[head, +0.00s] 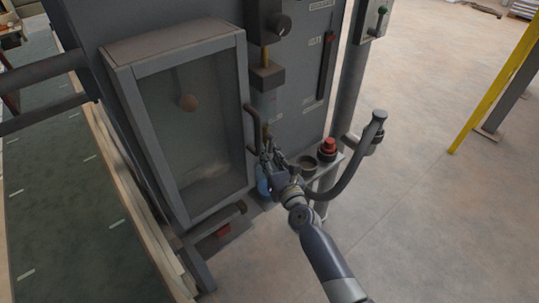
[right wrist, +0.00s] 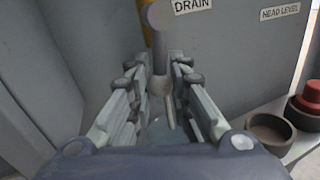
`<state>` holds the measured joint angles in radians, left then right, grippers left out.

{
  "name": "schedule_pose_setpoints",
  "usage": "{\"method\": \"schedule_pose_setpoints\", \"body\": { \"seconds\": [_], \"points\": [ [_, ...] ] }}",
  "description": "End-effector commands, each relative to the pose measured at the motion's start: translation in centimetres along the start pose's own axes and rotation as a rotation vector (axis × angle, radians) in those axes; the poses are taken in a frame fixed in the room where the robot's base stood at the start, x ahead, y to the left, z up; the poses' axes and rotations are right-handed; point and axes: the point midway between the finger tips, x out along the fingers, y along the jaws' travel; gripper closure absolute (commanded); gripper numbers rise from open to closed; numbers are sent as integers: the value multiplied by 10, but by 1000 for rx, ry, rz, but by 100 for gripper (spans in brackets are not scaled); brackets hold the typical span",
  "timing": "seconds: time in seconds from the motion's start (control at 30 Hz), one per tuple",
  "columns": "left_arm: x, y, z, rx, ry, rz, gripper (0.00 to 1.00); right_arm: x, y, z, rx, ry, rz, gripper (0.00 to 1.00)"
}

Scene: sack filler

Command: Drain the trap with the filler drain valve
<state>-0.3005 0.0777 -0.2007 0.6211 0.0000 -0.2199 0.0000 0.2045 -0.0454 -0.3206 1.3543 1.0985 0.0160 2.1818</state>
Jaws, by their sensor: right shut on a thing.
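My right gripper (head: 268,160) is at the lower front of the grey machine, just right of the windowed box. In the right wrist view its fingers (right wrist: 160,80) are closed around the grey lever of the drain valve (right wrist: 158,50), below a label reading DRAIN (right wrist: 193,6). The lever's round end stands up above the fingers. In the head view the gripper hides most of the valve. A bluish vessel (head: 262,187) shows partly below the gripper. I cannot tell which part is the trap. My left gripper is out of view.
The windowed box (head: 215,95) has a round brown ball inside and a handle at its right edge. A small dark cup (head: 308,164) and a red knob (head: 328,147) sit on a ledge to the right. Open floor lies further right, with a yellow post (head: 490,85).

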Motion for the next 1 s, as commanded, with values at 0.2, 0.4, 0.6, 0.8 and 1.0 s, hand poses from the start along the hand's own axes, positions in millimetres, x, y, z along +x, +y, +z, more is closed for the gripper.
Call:
{"method": "schedule_pose_setpoints", "body": {
  "seconds": [0.2, 0.4, 0.6, 0.8, 1.0],
  "points": [
    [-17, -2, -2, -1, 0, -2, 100, -2, 6, 5, 93, 30, -5, 100],
    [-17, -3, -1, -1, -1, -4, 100, -2, 7, 1, 117, 38, -4, 100],
    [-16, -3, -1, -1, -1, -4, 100, -2, 7, 1, 116, 38, -4, 64],
    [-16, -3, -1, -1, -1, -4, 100, -2, 7, 1, 115, 38, -4, 59],
    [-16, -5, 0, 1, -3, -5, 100, -4, 7, 0, 117, 38, -4, 59]
  ]
}}
